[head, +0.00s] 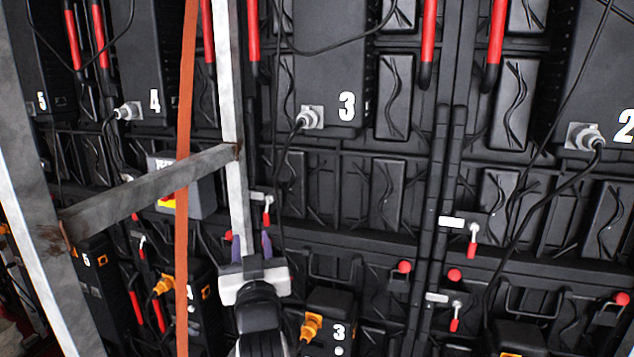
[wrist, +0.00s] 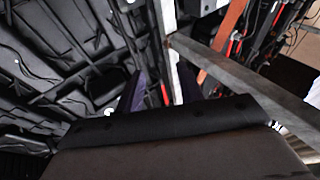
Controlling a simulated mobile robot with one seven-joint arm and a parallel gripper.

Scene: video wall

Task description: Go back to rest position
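My gripper (head: 252,247) is at the lower middle of the head view, in front of the black panel wall. Its two purple-tinted fingers point up and stand apart, with nothing seen between them. In the wrist view my gripper (wrist: 160,92) shows the two dark fingers spread wide. Behind them is a pale upright metal post (head: 228,100), which looks close to the fingers in the head view. I cannot tell whether they touch it.
A slanted metal bar (head: 150,188) joins the post to a thick frame beam (head: 35,200) at left. An orange strap (head: 185,120) hangs beside the post. Numbered black boxes with plugged cables, such as box 3 (head: 325,65), line the wall. Open wall face lies right of my gripper.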

